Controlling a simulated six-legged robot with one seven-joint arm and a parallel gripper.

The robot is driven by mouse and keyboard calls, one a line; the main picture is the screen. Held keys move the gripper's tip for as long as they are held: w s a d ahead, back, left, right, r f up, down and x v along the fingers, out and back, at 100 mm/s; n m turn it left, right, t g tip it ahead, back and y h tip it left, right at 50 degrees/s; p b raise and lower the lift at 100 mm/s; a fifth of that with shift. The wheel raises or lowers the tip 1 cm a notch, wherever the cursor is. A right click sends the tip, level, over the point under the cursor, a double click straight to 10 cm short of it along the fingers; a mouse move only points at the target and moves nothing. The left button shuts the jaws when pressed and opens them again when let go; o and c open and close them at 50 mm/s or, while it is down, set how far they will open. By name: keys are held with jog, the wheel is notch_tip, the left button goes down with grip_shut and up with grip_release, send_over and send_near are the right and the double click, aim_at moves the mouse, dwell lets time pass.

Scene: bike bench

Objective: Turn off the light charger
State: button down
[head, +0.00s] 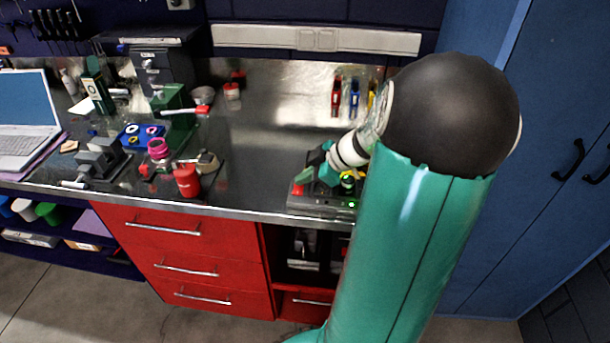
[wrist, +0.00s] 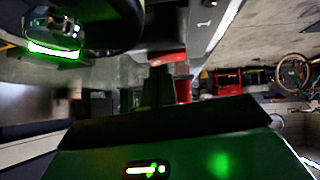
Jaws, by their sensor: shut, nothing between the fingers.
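The light charger (head: 325,203) is a low grey box near the front edge of the steel bench. A red part (head: 298,189), which looks like its switch, is at its left end. A green lamp glows on its front (head: 352,204), and a bike light (head: 347,181) stands on it, lit green. A lit green light also shows at the top left of the wrist view (wrist: 55,47). My gripper (head: 322,174) is shut and empty, low over the charger, just right of the red part. I cannot tell whether it touches; its fingertips are hard to make out.
Red, blue and yellow tools (head: 354,97) stand behind the charger. A red cup (head: 187,180), a vise and a laptop (head: 27,112) are to the left. The bench middle is clear. A blue cabinet (head: 540,150) is at the right.

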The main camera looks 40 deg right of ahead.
jog(key=shift+d+f, duration=0.1)
jog(key=shift+f, duration=0.15)
jog(key=shift+s+a+r, duration=0.2)
jog(key=shift+s+a, duration=0.25)
jog(key=shift+a, duration=0.2)
jog(key=shift+r, duration=0.1)
